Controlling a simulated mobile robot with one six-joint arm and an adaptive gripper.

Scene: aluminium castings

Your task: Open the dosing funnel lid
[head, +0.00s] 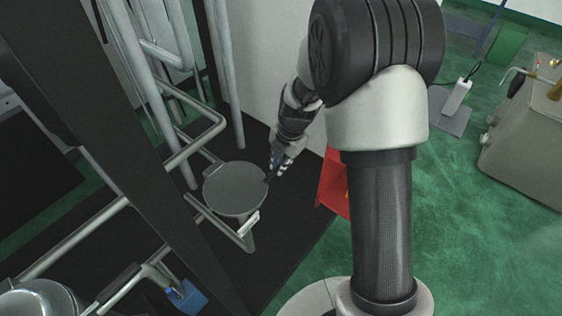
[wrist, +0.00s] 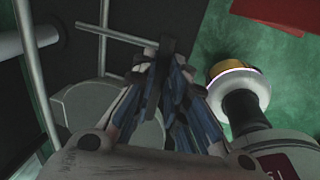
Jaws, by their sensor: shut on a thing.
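The dosing funnel lid (head: 228,190) is a round, flat grey disc in the metal tube frame, left of my arm in the head view. It appears to lie level over the funnel, whose body is mostly hidden beneath. My gripper (head: 270,177) reaches down to the lid's right rim, and its fingers are together there. In the wrist view the fingertips of my gripper (wrist: 164,55) meet close to a thin metal bar. The pale disc of the lid (wrist: 85,108) shows behind the fingers on the left. The gripped part itself is hidden by the fingers.
Metal tubes (head: 145,75) and a dark post (head: 130,165) stand left of the lid. A white wall or panel (head: 270,50) is behind it. A red object (head: 333,184) stands right of the gripper. Green floor (head: 480,225) is open on the right, before a beige cabinet (head: 530,135).

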